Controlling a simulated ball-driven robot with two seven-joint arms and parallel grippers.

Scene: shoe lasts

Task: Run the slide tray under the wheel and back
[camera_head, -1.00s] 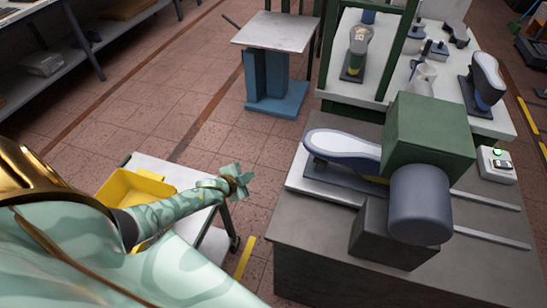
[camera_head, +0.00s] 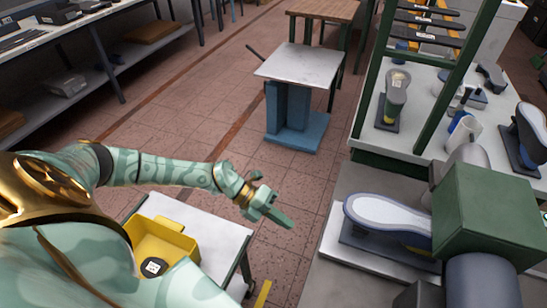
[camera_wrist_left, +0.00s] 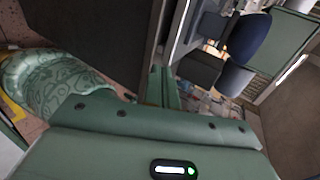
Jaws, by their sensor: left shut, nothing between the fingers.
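A white-topped, blue-edged shoe piece (camera_head: 390,217) lies on the flat pale slide tray (camera_head: 335,243) on the machine bench, left of the green machine head (camera_head: 487,215). A grey cylinder (camera_head: 485,280) sits at the head's near side; I cannot tell whether it is the wheel. The tray's far end and whatever lies under the head are hidden. My left gripper (camera_head: 281,217) is shut and empty, in the air left of the tray and apart from it. Its closed fingers also show in the left wrist view (camera_wrist_left: 163,88). My right gripper is not in view.
A white cart (camera_head: 215,222) with a yellow bin (camera_head: 180,240) stands below my left arm. A blue stand with a pale top (camera_head: 300,65) is beyond. A rack table with several lasts (camera_head: 425,135) is behind the machine. Tiled floor lies between.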

